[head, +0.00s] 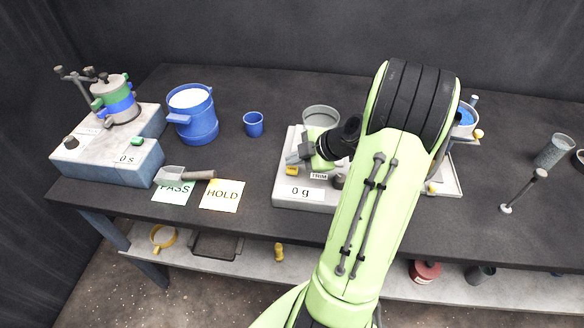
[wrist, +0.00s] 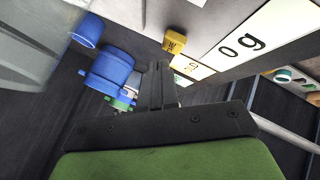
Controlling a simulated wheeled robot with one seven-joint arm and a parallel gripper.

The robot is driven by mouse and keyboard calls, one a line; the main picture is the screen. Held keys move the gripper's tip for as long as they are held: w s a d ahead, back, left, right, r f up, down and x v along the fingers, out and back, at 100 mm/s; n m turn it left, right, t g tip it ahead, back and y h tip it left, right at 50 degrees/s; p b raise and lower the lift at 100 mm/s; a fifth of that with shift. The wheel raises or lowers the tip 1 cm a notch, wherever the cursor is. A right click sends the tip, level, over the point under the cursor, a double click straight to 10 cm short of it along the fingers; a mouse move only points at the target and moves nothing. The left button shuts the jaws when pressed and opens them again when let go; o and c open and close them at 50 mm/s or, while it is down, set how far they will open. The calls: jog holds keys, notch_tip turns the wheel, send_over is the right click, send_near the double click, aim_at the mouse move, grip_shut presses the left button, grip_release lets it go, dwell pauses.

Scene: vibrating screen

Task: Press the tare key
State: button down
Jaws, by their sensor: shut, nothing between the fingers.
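The scale (head: 282,192) stands on the dark bench with a "0 g" display (head: 301,192) on its front, which also shows in the wrist view (wrist: 243,42). The yellow tare key (head: 291,170) is at the scale's left front, above the display. In the wrist view the yellow key (wrist: 175,38) is just beyond and right of the fingertips, with a gap in the picture. My gripper (head: 297,157) is over the scale's left part, close to the key; its shut, empty fingers also show in the wrist view (wrist: 158,68). I cannot tell its exact height above the key.
A TRIM label (head: 319,176) and dark knob (head: 339,182) sit right of the key. A round pan (head: 321,116) is behind. A blue cup (head: 253,124), blue bucket (head: 194,124), scoop (head: 172,175) and HOLD card (head: 222,195) are left.

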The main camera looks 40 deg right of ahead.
aim_at(293, 172)
jog(key=shift+r+p, duration=1.4)
jog(key=shift+r, duration=1.15)
jog(key=shift+f, duration=0.1)
jog(key=shift+a, duration=0.25)
jog(key=s+a+r+m+g+h, duration=0.1)
jog(key=a+r+m+g, duration=0.2)
jog(key=a, duration=0.6)
jog(key=s+a+r+m+h, duration=0.1)
jog(key=s+a+r+m, duration=0.1)
jog(key=a+r, duration=0.45)
jog(key=s+a+r+m+h, duration=0.1)
jog(key=s+a+m, duration=0.6)
jog(key=s, duration=0.4)
jog(key=shift+s+a+m+p, duration=0.15)
jog(key=shift+s+m+p, duration=0.15)
jog(key=shift+m+p, duration=0.1)
